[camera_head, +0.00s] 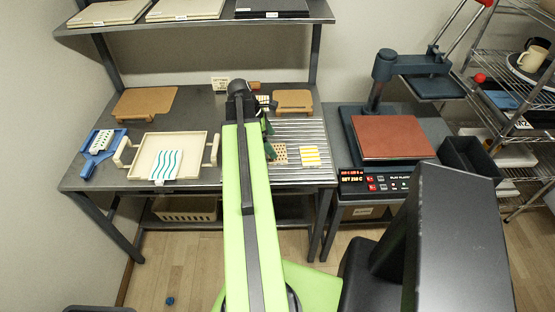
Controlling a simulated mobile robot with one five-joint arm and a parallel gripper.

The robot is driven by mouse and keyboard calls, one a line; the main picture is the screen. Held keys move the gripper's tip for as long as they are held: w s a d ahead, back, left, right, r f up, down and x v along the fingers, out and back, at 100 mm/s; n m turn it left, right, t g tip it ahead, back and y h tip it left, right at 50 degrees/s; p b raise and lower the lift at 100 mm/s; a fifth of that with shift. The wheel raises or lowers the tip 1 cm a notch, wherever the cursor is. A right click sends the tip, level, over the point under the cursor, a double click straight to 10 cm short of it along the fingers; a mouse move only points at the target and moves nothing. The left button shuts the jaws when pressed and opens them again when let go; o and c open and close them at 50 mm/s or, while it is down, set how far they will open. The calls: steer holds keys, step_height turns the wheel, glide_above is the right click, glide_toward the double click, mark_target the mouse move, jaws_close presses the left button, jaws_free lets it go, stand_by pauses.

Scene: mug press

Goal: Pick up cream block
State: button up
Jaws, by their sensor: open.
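My lime-green arm reaches forward over the metal table, and my gripper (269,140) is at its far end with dark green fingers apart. It looks empty. A cream block with brown dots (281,154) lies just right of the fingers on the ribbed part of the table; its left edge is close to the near finger. I cannot tell if they touch. A white block with yellow stripes (311,155) lies further right. Another small patterned piece (263,101) is partly hidden behind my arm.
A blue holder (86,168) with a white piece stands at the left. Brown wooden boards (145,102) are at the back, under a shelf (190,22). A press with a brown-red plate (393,137) stands right, beside a dark bin (470,160). The ribbed area's right end is clear.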

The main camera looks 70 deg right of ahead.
mark_target(278, 152)
steer(key=b+x, duration=0.5)
steer(key=shift+a+f, duration=0.2)
steer(key=shift+f, duration=0.05)
steer(key=shift+r, duration=0.2)
steer(key=c, duration=1.1)
steer(key=shift+c, duration=0.2)
steer(key=shift+r+p, duration=0.6)
steer(key=shift+p, duration=0.1)
step_height(278, 152, up, 4)
steer(key=p, duration=0.4)
steer(key=s+a+r+p, duration=0.2)
steer(key=s+r+p, duration=0.3)
steer(key=s, duration=0.6)
steer(key=shift+a+r+p, duration=0.35)
steer(key=shift+r+p, duration=0.05)
